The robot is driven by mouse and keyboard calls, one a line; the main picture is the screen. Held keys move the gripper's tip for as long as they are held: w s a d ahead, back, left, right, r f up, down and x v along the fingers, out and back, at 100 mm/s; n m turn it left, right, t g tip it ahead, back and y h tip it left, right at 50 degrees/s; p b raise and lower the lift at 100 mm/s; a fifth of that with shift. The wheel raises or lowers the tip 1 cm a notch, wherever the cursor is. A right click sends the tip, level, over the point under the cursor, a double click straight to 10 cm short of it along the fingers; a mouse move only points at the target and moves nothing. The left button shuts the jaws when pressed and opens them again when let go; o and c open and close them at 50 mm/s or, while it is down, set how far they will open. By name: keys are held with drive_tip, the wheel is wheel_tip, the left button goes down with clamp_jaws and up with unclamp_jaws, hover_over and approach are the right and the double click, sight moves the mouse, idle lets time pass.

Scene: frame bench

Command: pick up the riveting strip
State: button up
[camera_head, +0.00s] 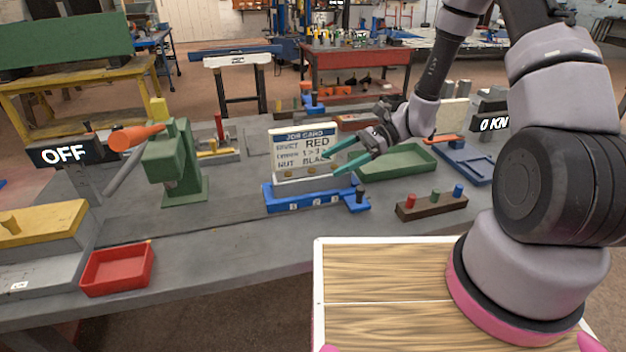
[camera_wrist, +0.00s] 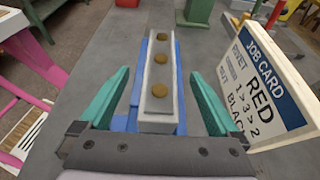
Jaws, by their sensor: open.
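The riveting strip is a light grey bar with three brown round spots along it. It lies in the blue fixture (camera_head: 300,201) on the bench; the strip (camera_head: 300,176) shows in front of the job card in the head view. In the wrist view the strip (camera_wrist: 160,82) runs lengthwise between my two teal fingers, with blue fixture (camera_wrist: 143,75) edges beside it. My gripper (camera_head: 331,164) is open above the right part of the fixture. In the wrist view my gripper (camera_wrist: 160,72) has a finger on each side of the strip, with visible gaps. The exact height is unclear.
The white job card (camera_head: 303,150) stands right behind the strip, and close to the right finger in the wrist view. A green press (camera_head: 180,165) stands left, a red tray (camera_head: 117,269) front left, a green tray (camera_head: 405,163) and a peg block (camera_head: 432,206) right.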

sight(313, 171)
drive_tip(key=shift+x, duration=2.8)
drive_tip(key=shift+w+r, duration=0.1)
drive_tip(key=shift+r, duration=0.05)
clamp_jaws()
